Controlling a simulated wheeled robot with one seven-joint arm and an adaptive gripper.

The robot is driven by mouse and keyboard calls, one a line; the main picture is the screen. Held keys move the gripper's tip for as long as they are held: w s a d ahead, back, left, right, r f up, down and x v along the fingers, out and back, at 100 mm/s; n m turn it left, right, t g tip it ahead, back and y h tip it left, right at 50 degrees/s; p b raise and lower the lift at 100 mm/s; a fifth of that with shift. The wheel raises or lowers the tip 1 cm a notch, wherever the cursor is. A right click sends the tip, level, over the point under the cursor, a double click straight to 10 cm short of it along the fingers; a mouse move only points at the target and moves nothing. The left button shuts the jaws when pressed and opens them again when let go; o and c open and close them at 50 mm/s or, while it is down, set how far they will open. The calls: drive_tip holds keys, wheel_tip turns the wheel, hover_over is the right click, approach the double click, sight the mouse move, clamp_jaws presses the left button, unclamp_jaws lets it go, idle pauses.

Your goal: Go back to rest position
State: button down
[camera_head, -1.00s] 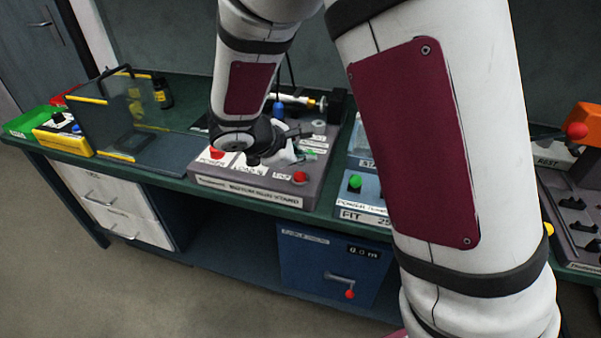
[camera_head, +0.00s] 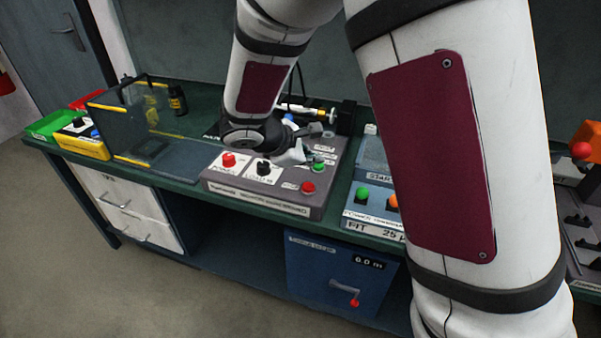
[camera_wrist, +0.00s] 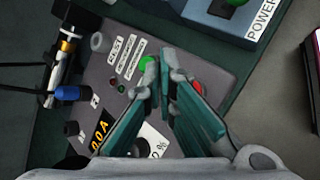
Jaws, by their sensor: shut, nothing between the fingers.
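My gripper (camera_head: 300,157) is over the grey control box on the green bench, seen in the head view. In the wrist view its teal-padded fingers (camera_wrist: 168,75) come together at the tips with nothing between them, above the box top. The grey control box (camera_head: 262,201) has a red button (camera_head: 228,160) at left, a black knob (camera_head: 263,168) in the middle and another red button (camera_head: 308,187) at right. A green button (camera_wrist: 148,64) shows beside the fingertips in the wrist view. Whether the fingertips touch the box cannot be told.
A clear panelled guard (camera_head: 125,115) stands on the bench at left, near a yellow box (camera_head: 82,145) and a green tray (camera_head: 48,125). A blue-grey unit (camera_head: 375,205) with buttons stands right of the control box. Open floor lies in front of the bench.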

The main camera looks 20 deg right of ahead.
drive_tip(key=s+d+r+m+g+y+p, duration=0.1)
drive_tip(key=s+d+r+m, duration=0.1)
drive_tip(key=s+r, duration=0.2)
drive_tip(key=s+d+r+m+g, duration=0.1)
drive_tip(key=s+d+r+m, duration=0.1)
drive_tip(key=s+r+m, duration=0.15)
drive_tip(key=s+a+r+m+y+p, duration=0.1)
drive_tip(key=s+a+r+m+y, duration=0.1)
drive_tip(key=s, duration=1)
drive_tip(key=s+a+r+m+t+y+p, duration=0.1)
drive_tip(key=s+r+m+y, duration=0.4)
drive_tip(key=s, duration=0.6)
wheel_tip(320, 180, up, 3)
drive_tip(key=shift+s+a+r+m+t+p, duration=0.1)
drive_tip(key=shift+s+a+m+t+p, duration=0.3)
drive_tip(key=shift+m, duration=0.85)
